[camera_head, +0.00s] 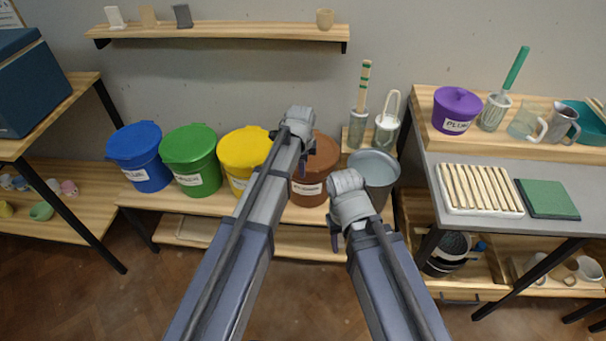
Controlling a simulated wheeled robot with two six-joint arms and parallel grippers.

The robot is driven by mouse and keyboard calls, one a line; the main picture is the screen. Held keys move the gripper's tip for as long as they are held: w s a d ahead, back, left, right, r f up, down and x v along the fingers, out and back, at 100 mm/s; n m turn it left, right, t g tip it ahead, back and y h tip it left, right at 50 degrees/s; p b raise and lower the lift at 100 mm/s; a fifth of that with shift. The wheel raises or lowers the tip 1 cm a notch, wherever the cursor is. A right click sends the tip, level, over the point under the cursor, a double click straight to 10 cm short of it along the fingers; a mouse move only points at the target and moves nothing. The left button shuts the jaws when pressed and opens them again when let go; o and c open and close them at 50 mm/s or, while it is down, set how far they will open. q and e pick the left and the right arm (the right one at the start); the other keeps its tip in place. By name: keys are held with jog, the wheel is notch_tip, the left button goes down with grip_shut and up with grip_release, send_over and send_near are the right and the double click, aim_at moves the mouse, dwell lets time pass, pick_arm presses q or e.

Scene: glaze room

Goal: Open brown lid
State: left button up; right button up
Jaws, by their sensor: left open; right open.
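The brown lid (323,152) sits on a brown bucket (308,194) with a white label, on the low wooden bench. The lid looks closed, and its left part is hidden behind my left gripper. My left gripper (304,150) is open and empty, in front of or above the lid's left side; I cannot tell whether it touches. My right gripper (337,238) is open and empty, lower and to the right, in front of the grey bucket (378,168).
Yellow (240,150), green (190,150) and blue (138,145) lidded buckets stand left of the brown one. Brush holders (357,128) stand behind the grey bucket. A wall shelf (220,31) hangs above. A worktable (480,230) stands at the right.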

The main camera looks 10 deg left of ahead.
pick_arm(q)
jog(key=shift+w+f, duration=0.1)
jog(key=shift+f, duration=0.45)
jog(key=shift+c, duration=0.2)
grip_shut()
dwell(0.9)
